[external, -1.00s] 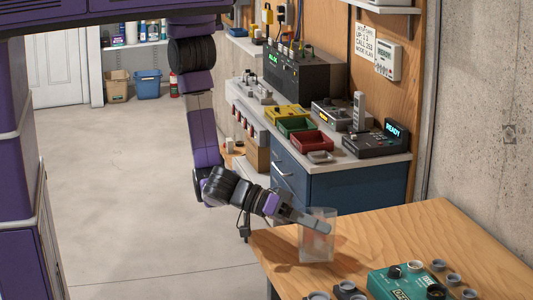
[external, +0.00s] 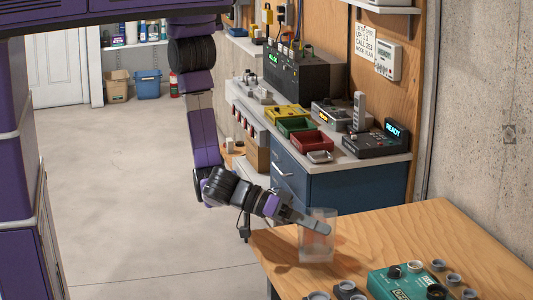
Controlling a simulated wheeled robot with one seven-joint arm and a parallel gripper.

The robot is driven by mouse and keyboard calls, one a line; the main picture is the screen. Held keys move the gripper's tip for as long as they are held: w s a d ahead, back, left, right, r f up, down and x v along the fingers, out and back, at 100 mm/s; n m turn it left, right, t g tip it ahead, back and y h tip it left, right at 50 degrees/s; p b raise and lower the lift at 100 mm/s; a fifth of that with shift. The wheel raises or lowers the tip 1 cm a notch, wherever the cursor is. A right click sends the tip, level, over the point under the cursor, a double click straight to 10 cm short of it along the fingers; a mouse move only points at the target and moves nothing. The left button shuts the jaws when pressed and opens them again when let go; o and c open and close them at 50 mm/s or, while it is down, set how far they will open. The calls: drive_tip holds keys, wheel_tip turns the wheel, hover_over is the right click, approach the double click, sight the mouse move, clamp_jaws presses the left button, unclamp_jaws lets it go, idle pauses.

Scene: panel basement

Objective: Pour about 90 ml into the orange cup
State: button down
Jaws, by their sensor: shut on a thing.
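My gripper (external: 322,226) is at the left part of the wooden table in the external view. It is shut on a clear, see-through container (external: 318,254), which is upright at the table's left edge area. I cannot tell whether its base touches the table. A faint orange tint shows in or through the container; I cannot tell if this is liquid or something behind it. No orange cup can be clearly made out. The liquid level cannot be read.
A teal box with knobs (external: 400,284) and several small grey round parts (external: 453,279) are at the table's front right. The wooden table (external: 425,230) is clear behind them. A blue cabinet (external: 345,187) with electronic devices and trays stands behind the table.

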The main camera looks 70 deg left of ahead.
sight(319, 261)
drive_tip(key=shift+s+d+f+m, duration=0.1)
drive_tip(key=shift+s+d+m, duration=0.1)
drive_tip(key=shift+d, duration=0.15)
drive_tip(key=shift+s+d+f+m, duration=0.1)
drive_tip(key=shift+d+m, duration=0.1)
drive_tip(key=shift+d, duration=0.15)
drive_tip(key=shift+s+d+f+m+t+y+b, duration=0.1)
drive_tip(key=shift+s+d+f+m+y+b, duration=0.2)
drive_tip(key=shift+d+f+m+y, duration=0.4)
drive_tip(key=shift+s+d+f+m+t+y+b, duration=0.1)
drive_tip(key=shift+s+d+f+m+y+b, duration=0.2)
drive_tip(key=shift+d+f+m, duration=0.6)
drive_tip(key=shift+s+d+f+m+t+y+b, duration=0.15)
drive_tip(key=shift+d+f+m+y+b, duration=0.35)
drive_tip(key=shift+f, duration=0.5)
drive_tip(key=shift+d, duration=0.1)
